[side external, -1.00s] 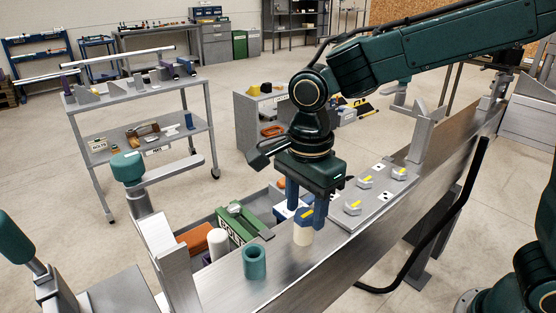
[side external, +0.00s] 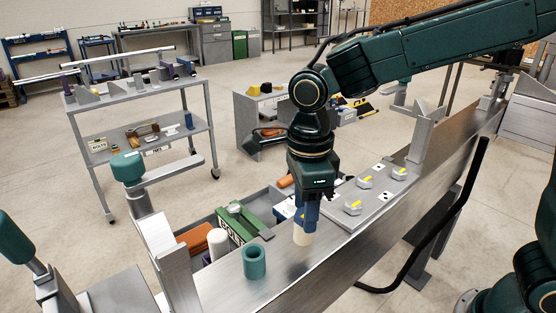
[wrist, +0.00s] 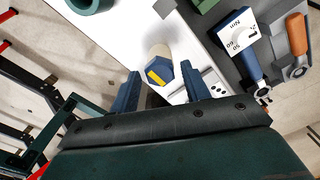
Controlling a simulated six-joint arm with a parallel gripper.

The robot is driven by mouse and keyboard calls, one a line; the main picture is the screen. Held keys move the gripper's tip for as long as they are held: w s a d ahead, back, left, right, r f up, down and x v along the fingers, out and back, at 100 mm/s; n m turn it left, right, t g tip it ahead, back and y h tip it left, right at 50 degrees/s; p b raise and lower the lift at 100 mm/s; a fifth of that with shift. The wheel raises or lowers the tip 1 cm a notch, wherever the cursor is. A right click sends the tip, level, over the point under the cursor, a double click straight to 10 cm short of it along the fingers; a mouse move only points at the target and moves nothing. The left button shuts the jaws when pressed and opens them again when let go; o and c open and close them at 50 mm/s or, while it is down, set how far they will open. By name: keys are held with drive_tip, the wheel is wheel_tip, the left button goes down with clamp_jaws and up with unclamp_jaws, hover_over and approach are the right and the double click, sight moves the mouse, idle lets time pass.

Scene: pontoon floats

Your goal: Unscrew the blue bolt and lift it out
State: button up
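A teal hollow cylinder (side external: 254,261) stands on the beam at the front left. A grey plate (side external: 372,200) with several yellow-striped hex bolts lies to the right. A tray behind holds a green block (side external: 236,224), an orange item (side external: 196,238) and a white cylinder (side external: 217,242).

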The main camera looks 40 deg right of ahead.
drive_tip(key=c, duration=0.7)
drive_tip(key=n, duration=0.8)
drive_tip(key=shift+n, duration=2)
